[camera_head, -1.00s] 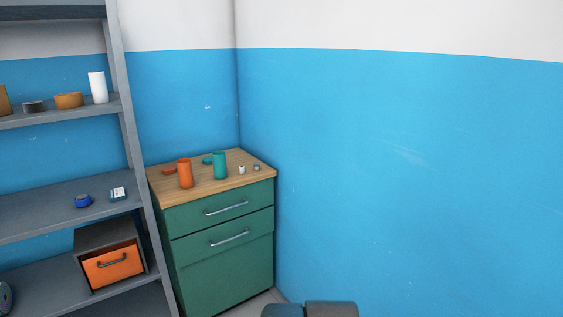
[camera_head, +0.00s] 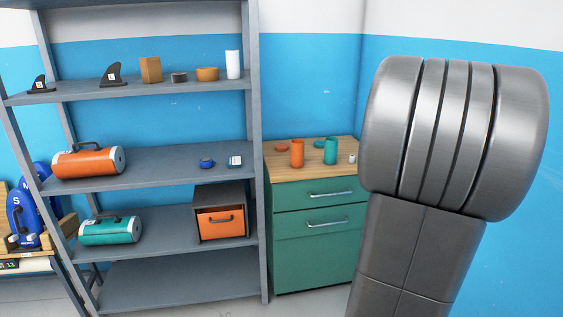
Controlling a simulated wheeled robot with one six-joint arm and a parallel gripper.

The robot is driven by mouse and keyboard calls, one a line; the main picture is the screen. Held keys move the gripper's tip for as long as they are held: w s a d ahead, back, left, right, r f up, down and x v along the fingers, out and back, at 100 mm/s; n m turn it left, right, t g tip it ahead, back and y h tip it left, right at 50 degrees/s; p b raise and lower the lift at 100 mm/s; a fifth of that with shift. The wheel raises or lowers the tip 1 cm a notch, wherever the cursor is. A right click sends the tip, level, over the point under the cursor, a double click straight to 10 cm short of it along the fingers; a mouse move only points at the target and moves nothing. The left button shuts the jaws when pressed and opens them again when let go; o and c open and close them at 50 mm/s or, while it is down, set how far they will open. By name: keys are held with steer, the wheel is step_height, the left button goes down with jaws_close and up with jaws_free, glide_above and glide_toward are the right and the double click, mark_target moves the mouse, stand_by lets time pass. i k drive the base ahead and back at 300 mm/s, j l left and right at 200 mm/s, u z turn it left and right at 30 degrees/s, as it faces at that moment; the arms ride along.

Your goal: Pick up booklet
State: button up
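A small flat white-and-teal item (camera_head: 235,161) lies on the middle shelf of the grey rack, near its right end. It may be the booklet, but it is too small to be sure. A blue roll-like item (camera_head: 206,162) lies just left of it, apart from it. A large grey link of my arm fills the right side of the view. My gripper is not in view, so its state and distance from the item do not show.
Blue boards (camera_head: 28,215) stand at far left. My arm hides the right side.

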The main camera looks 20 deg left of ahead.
mark_target(234, 162)
steer(key=u, duration=0.5)
steer(key=i+u, duration=0.1)
steer(key=u, duration=0.9)
steer(key=i+u, duration=0.1)
steer(key=u, duration=0.9)
steer(key=l+u, duration=0.1)
steer(key=u, duration=0.4)
steer(key=i+l+u, duration=0.1)
steer(key=u, duration=0.4)
steer(key=l+u, duration=0.15)
steer(key=u, duration=0.2)
steer(key=i+l+u, duration=0.1)
steer(key=u, duration=0.2)
steer(key=l+u, duration=0.35)
steer(key=l+z, duration=0.2)
steer(key=l, duration=0.2)
steer(key=i+l+z, duration=0.2)
steer(key=l, duration=0.2)
steer(key=l+z, duration=0.2)
steer(key=z, duration=0.3)
steer(key=l+z, duration=0.2)
steer(key=z, duration=0.3)
steer(key=l+z, duration=0.15)
steer(key=z, duration=0.35)
steer(key=i+l+z, duration=0.1)
steer(key=z, duration=0.4)
steer(key=i+l+z, duration=0.1)
steer(key=z, duration=0.4)
steer(key=l, duration=0.1)
